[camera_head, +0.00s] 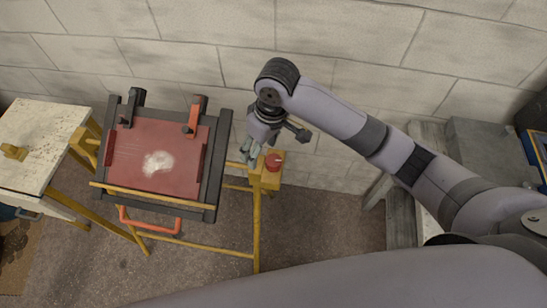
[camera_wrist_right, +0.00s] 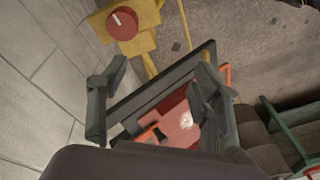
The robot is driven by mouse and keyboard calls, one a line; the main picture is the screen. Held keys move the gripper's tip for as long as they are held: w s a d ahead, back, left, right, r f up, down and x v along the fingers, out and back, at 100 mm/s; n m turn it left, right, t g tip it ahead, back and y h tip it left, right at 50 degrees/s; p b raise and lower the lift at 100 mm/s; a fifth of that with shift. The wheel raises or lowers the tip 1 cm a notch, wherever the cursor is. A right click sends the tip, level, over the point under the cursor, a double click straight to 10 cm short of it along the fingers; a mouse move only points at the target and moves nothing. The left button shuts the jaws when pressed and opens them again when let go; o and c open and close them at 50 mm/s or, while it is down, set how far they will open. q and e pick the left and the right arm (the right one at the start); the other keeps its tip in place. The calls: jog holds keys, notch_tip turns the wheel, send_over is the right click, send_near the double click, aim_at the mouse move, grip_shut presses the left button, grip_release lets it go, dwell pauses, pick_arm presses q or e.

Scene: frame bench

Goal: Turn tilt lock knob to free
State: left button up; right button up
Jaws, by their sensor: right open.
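The tilt lock knob (camera_head: 273,161) is a round red knob on a yellow block (camera_head: 271,180) at the right side of the frame bench's stand. In the right wrist view the knob (camera_wrist_right: 123,24) shows a short white mark near its middle. My right gripper (camera_head: 249,152) is just left of the knob in the head view, fingers pointing down and apart from each other. In the right wrist view my right gripper (camera_wrist_right: 156,88) is open and empty, with the knob beyond its fingers near the top edge. My left gripper is not in view.
The tilted dark frame (camera_head: 216,160) holds a red panel (camera_head: 185,175) with a whitish patch. Black and orange clamps (camera_head: 195,115) stand on its top edge. A pale table (camera_head: 45,135) is left, a grey bench (camera_head: 400,230) right, a block wall (camera_head: 340,45) behind.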

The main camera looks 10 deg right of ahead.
notch_tip(320, 180, up, 4)
jog(key=h, duration=0.2)
send_over(274, 160)
jog(key=shift+m, duration=0.3)
notch_tip(274, 160, down, 15)
jog(key=p, duration=0.3)
jog(key=shift+f+p, duration=0.2)
jog(key=shift+p, duration=0.15)
jog(key=shift+f, duration=0.65)
jog(key=shift+c, duration=0.3)
jog(key=c, duration=1.1)
